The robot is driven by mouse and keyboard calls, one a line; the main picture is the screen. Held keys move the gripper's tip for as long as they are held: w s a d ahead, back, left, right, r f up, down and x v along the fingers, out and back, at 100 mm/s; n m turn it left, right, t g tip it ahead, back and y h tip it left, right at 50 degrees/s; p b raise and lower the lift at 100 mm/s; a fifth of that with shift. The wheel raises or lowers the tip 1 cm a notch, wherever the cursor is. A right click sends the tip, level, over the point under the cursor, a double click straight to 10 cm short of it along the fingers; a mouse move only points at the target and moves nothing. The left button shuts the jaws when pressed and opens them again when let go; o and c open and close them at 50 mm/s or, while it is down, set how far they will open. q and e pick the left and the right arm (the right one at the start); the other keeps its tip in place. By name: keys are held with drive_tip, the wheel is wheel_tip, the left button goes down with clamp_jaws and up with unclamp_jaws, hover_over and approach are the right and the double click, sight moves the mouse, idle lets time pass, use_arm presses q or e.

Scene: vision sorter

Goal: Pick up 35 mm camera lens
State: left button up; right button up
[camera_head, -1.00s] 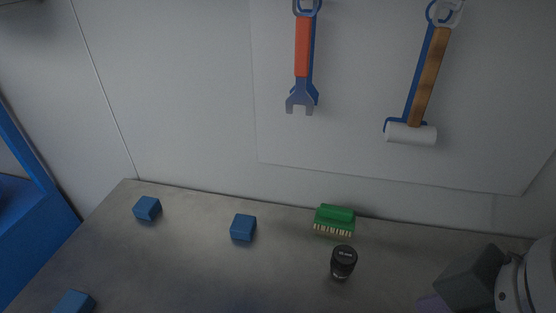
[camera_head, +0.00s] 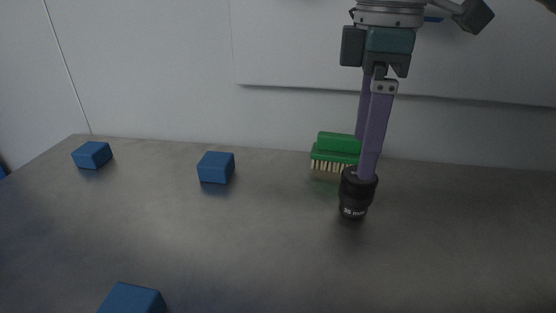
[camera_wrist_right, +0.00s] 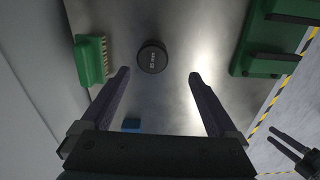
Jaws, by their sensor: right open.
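The 35 mm camera lens (camera_head: 354,203) is a small black cylinder standing upright on the grey table, with white lettering. My right gripper (camera_head: 367,165) points down over it with long purple fingers. One finger covers part of the lens top, and the other is partly hidden behind. In the right wrist view the lens (camera_wrist_right: 152,57) shows its round top between the open fingers (camera_wrist_right: 160,77), with a gap on each side. The gripper holds nothing. A gripper with two dark fingers apart, seemingly my left one (camera_wrist_right: 284,139), shows at that view's lower right.
A green brush (camera_head: 335,153) stands just behind the lens, close to my right fingers. Blue blocks (camera_head: 216,167), (camera_head: 92,155), (camera_head: 132,299) lie to the left. The wall panel (camera_head: 300,45) rises behind. The table right of the lens is clear.

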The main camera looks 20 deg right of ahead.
sight(357, 191)
drive_tip(key=shift+w+d, duration=0.1)
drive_tip(key=shift+d, duration=0.2)
wheel_tip(357, 191, down, 4)
drive_tip(key=shift+f, duration=0.1)
drive_tip(key=f, duration=0.1)
drive_tip(key=f+b, duration=0.1)
drive_tip(key=f, duration=0.3)
drive_tip(key=shift+w+d+f, duration=0.15)
drive_tip(key=shift+w+d, duration=0.05)
drive_tip(key=shift+w, duration=0.05)
clamp_jaws()
idle(0.3)
